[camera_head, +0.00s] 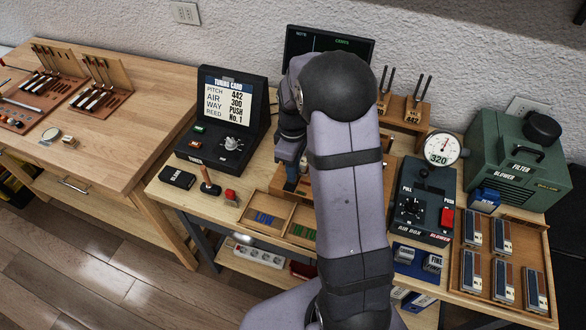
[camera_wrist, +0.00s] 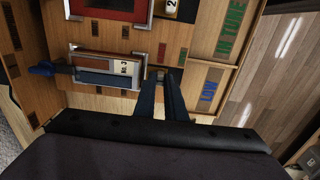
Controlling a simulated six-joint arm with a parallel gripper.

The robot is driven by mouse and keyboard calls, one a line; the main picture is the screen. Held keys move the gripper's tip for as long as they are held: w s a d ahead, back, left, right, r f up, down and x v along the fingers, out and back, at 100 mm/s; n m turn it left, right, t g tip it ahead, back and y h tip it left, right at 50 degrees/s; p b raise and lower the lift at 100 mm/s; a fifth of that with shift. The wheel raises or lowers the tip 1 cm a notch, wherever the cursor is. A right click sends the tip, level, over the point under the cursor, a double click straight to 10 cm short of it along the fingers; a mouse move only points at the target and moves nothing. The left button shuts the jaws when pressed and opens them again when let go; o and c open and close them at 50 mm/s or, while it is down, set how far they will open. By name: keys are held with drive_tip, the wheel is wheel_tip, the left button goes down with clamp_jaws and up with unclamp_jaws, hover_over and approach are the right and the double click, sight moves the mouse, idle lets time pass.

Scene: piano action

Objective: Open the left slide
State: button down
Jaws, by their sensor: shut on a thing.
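In the wrist view my gripper (camera_wrist: 163,76) has its two dark fingers close together, shut on a small part at the bench fixture. That part is mostly hidden between the fingertips; its place fits the left slide, but I cannot see its shape. Just left of the fingertips, a metal-edged slot holds a reed block marked No. 3 (camera_wrist: 106,66). I cannot tell how far the slide is open. In the head view my gripper (camera_head: 291,184) is low over the wooden fixture, which my arm largely hides.
The wooden sorting tray has a LOW compartment (camera_head: 265,218) and an IN TUNE compartment, beside the gripper. The air box (camera_head: 423,200) and reed tray (camera_head: 508,290) stand to the right.

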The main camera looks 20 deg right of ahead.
drive_tip(key=shift+s+a, duration=1.3)
drive_tip(key=c, duration=1.8)
unclamp_jaws()
drive_tip(key=shift+s+a, duration=0.1)
drive_tip(key=shift+r, duration=0.1)
wheel_tip(320, 180, up, 7)
drive_tip(key=b, duration=0.1)
drive_tip(key=shift+b, duration=0.3)
